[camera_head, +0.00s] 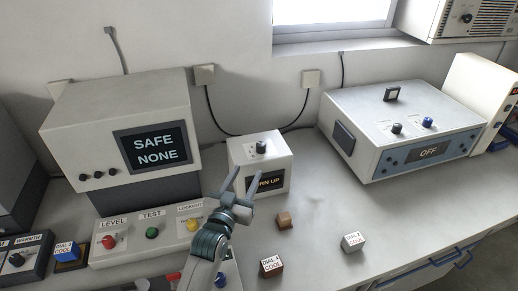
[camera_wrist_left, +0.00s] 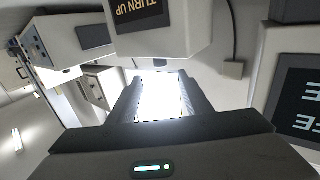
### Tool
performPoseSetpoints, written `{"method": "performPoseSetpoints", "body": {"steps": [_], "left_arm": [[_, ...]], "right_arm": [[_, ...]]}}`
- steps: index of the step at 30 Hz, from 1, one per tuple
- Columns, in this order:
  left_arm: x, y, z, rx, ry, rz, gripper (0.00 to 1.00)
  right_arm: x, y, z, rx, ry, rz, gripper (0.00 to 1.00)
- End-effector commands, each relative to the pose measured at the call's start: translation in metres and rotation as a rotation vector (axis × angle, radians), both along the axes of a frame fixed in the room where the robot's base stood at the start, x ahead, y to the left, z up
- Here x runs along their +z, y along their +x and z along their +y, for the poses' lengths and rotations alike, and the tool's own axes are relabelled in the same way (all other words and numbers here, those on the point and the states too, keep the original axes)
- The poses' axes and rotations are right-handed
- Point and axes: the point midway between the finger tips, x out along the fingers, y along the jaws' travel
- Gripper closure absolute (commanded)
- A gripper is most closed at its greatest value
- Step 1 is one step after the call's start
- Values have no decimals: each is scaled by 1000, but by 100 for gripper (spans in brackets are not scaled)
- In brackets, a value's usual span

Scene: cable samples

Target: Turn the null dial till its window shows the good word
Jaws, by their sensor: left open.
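A white box (camera_head: 240,153) stands at mid bench with a dark dial knob (camera_head: 262,147) on its top. Its front window (camera_head: 270,181) shows amber letters, partly hidden by my gripper in the head view. In the left wrist view the window (camera_wrist_left: 140,12) reads "TURN UP". I take this as the null dial; no name label on it is readable. My left gripper (camera_head: 243,183) is open and empty, in front of the box and below the knob's height in the picture. It appears apart from the knob. My right gripper is not in view.
A monitor (camera_head: 65,125) reading "SAFE NONE" stands left, behind a button panel (camera_head: 135,250). A blue-white instrument (camera_head: 350,105) reading "OFF" stands right. Small blocks (camera_head: 284,221), (camera_head: 271,266), (camera_head: 352,242) lie in front. The bench between box and instrument is clear.

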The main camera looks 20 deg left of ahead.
Motion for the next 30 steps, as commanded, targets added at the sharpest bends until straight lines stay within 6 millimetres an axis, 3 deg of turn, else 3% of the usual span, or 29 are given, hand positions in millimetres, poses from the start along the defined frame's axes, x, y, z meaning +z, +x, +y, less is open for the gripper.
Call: {"method": "performPoseSetpoints", "body": {"steps": [9,18,30], "left_arm": [[3,59,-1,0,0,0,55],[2,105,-2,0,0,1,55],[0,126,-2,0,0,1,55]], "right_arm": [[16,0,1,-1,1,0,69],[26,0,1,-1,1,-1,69],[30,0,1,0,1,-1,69]]}}
